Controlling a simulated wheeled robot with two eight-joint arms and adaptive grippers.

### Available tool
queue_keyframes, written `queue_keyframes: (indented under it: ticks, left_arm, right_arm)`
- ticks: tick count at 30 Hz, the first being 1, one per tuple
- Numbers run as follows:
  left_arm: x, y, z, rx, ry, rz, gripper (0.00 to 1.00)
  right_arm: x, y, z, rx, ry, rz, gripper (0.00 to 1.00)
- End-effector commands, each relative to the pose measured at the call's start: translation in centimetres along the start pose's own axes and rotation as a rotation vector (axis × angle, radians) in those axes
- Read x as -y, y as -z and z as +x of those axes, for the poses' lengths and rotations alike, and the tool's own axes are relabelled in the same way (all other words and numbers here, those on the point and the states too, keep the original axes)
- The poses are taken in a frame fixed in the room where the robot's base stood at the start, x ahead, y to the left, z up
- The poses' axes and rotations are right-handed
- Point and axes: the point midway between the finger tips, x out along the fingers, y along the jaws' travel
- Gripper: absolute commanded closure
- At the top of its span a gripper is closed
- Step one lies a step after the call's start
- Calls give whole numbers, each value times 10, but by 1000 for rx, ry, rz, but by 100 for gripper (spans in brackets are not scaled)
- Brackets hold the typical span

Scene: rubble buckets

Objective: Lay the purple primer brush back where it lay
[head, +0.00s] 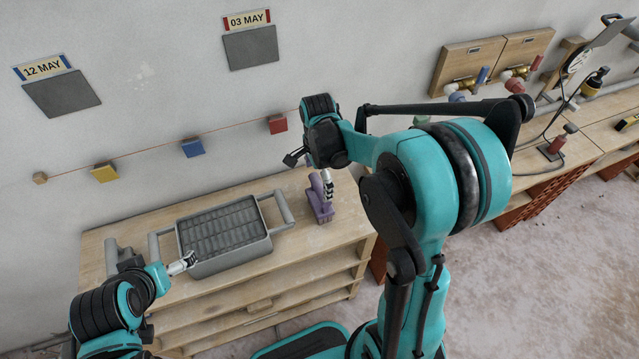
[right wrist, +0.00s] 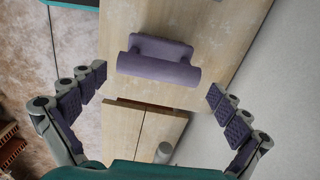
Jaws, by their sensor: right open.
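The purple primer brush (head: 319,207) is on the wooden bench top, to the right of the grey tray. In the right wrist view the brush (right wrist: 158,63) shows as a purple bar with a blockier part behind it. My right gripper (head: 327,186) is at the brush in the head view and hides part of it. In the right wrist view its fingers (right wrist: 158,85) are spread wide, with clear gaps on both sides of the brush. My left gripper (head: 190,260) is by the tray's left front corner; its fingers are too small to read.
The grey ribbed tray (head: 262,247) with side handles fills the bench's middle. A red string with coloured blocks (head: 192,148) runs along the wall behind. A second bench (head: 590,118) with valves and a gauge stands at the right. Bare bench top (head: 345,222) lies right of the brush.

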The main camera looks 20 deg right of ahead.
Motion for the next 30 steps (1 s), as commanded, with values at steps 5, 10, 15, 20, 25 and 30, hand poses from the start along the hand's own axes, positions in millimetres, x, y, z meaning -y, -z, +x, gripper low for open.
queue_keyframes:
  ticks: [5,10,15,20,25,30]
  left_arm:
    - [0,5,-8,0,0,0,0]
    - [0,6,-8,0,0,0,0]
    - [0,5,-8,0,0,0,0]
    - [0,5,-8,0,0,0,0]
    - [0,5,-8,0,0,0,0]
    - [0,5,-8,0,0,0,0]
  right_arm:
    - [0,-1,-25,0,0,-1,0]
    - [-10,-5,-43,-5,43,-108,0]
    - [-43,-18,-76,-49,176,-460,0]
    - [-79,-31,-98,-151,316,-859,0]
    - [-113,-40,-106,-303,428,-1233,0]
    - [-131,-45,-105,-430,483,-1467,0]
